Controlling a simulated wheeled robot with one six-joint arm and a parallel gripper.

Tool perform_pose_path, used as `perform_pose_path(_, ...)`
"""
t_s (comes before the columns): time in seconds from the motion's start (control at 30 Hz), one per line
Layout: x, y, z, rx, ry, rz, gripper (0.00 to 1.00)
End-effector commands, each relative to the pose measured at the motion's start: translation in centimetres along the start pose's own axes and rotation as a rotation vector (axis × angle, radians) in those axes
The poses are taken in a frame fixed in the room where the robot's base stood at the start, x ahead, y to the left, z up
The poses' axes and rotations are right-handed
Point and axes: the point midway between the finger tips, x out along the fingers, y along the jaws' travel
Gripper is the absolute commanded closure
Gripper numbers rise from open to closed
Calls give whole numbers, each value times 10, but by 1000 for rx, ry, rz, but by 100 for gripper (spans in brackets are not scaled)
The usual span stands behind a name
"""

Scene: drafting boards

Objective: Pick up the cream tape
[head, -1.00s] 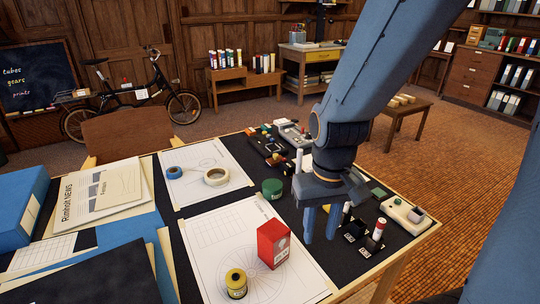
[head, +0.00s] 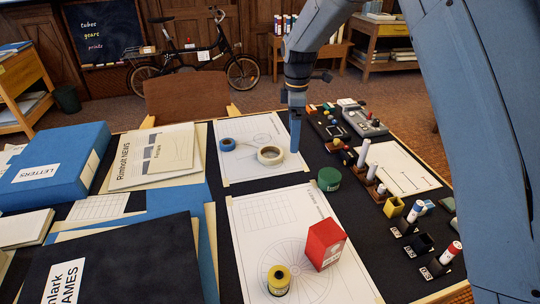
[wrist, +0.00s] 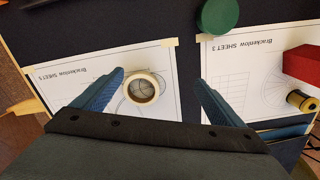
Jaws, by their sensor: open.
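The cream tape (head: 270,162) is a short ring lying flat on the upper drawing sheet, just right of a blue tape roll (head: 227,144). My gripper (head: 295,148) points down, its fingertips just right of the cream tape in the head view. The wrist view shows the cream tape (wrist: 157,79) between my open, empty fingers (wrist: 160,77), nearer the left one. The fingers do not appear to touch it. The blue tape is not visible in the wrist view.
A green round tin (head: 329,179) stands close by on the dark mat. A red box (head: 325,244) and a yellow roll (head: 279,281) stand on the lower sheet. Several small holders and markers line the right side. A blue box file (head: 55,160) lies at left.

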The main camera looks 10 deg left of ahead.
Motion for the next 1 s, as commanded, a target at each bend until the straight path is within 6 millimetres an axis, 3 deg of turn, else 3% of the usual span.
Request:
perform_pose_path(0.03, 8, 12, -21, -93, -1, -1, 8)
perform_pose_path(0.1, 13, 22, -42, -202, -1, -1, 8)
perform_pose_path(0.3, 22, 35, -71, -359, -1, -2, 8)
perform_pose_path(1.0, 96, 36, -75, -369, -1, -1, 8)
